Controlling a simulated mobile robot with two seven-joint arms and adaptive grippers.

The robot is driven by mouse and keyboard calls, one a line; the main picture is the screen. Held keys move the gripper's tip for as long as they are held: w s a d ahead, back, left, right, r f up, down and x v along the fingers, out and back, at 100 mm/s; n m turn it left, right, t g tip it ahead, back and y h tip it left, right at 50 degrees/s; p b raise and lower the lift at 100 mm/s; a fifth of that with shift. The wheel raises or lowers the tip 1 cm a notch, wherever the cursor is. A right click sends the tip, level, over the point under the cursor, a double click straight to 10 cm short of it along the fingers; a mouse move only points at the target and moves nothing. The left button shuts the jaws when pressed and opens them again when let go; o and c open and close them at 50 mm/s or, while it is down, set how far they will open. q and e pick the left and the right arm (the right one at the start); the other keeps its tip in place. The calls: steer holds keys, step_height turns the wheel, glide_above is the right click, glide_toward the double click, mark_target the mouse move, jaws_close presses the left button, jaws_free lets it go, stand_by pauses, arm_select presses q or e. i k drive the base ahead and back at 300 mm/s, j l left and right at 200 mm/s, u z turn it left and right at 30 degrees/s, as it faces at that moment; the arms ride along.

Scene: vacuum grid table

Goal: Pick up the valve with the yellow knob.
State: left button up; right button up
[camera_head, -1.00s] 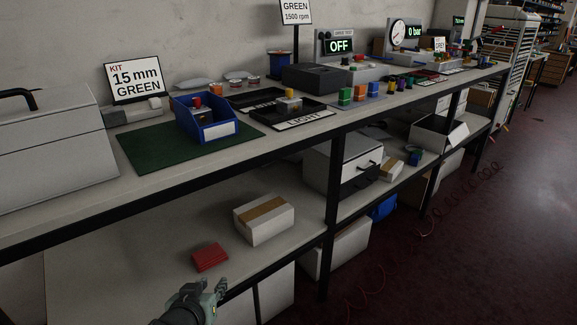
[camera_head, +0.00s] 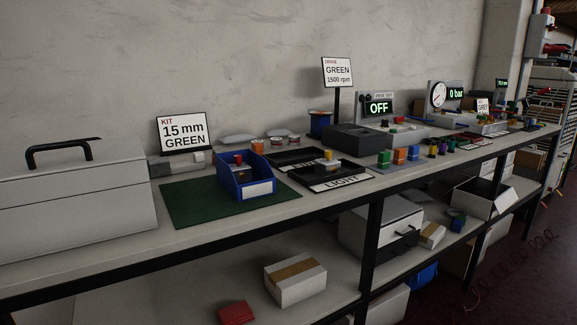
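No piece in view can be surely told as the valve with the yellow knob; the parts are small and far off. A small part with an orange-yellow top (camera_head: 328,155) stands at the black tray labelled LIGHT (camera_head: 341,182). A blue bin (camera_head: 262,188) on the green mat (camera_head: 185,209) holds a part with a red top and an orange-yellow piece. Small coloured pieces stand farther right, among them a yellow one (camera_head: 433,149). Neither of my grippers is in view.
A large grey case (camera_head: 75,205) fills the bench's left end. A sign (camera_head: 184,133) reads "KIT 15 mm GREEN". A display (camera_head: 378,107) reads OFF and a gauge (camera_head: 438,94) stands farther right. A carton (camera_head: 295,288) and red item (camera_head: 236,313) lie on the lower shelf.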

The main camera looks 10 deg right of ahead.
mark_target(322, 168)
steer(key=l+u, duration=0.25)
steer(key=l, duration=0.3)
steer(key=i+l+u, duration=0.1)
steer(key=l+u, duration=0.15)
steer(key=l, duration=0.3)
steer(key=l+u, duration=0.1)
steer(key=l, duration=0.65)
steer(key=l+u, duration=0.1)
steer(key=l, duration=0.7)
steer(key=k+l+u, duration=0.1)
steer(key=l, duration=0.65)
